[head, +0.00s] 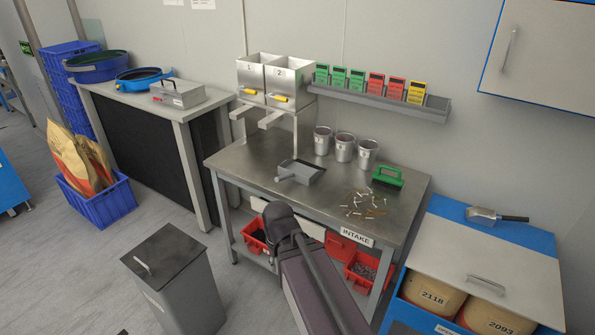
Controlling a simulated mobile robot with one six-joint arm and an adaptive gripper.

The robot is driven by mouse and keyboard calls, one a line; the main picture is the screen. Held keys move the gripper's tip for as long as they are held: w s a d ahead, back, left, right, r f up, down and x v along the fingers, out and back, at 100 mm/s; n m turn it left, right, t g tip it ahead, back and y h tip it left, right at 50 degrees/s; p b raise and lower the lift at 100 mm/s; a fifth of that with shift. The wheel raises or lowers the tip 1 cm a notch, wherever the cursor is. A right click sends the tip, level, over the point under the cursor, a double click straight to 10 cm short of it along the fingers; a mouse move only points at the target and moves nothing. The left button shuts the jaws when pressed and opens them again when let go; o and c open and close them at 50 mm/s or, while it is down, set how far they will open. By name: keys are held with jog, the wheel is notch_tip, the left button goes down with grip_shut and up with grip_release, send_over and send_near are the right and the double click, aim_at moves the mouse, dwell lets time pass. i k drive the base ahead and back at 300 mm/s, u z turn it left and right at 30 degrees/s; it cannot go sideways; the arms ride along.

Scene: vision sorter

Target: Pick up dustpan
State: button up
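A grey dustpan (305,173) lies flat on the steel intake table (250,171), left of the table's middle, with its short handle pointing left. My arm rises from the bottom of the head view, and its dark bend shows in front of the table's front edge, below the dustpan in the picture. My gripper is not in view, so I cannot see whether it is open or shut. Nothing touches the dustpan.
Three metal cups (343,148) and a two-bin hopper (283,77) are behind the dustpan. A metal scoop (482,214) lies on the right cabinet. A grey bin (172,280) stands front left.

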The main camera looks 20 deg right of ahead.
aim_at(299, 170)
jog(key=i, duration=0.95)
jog(key=z, duration=0.05)
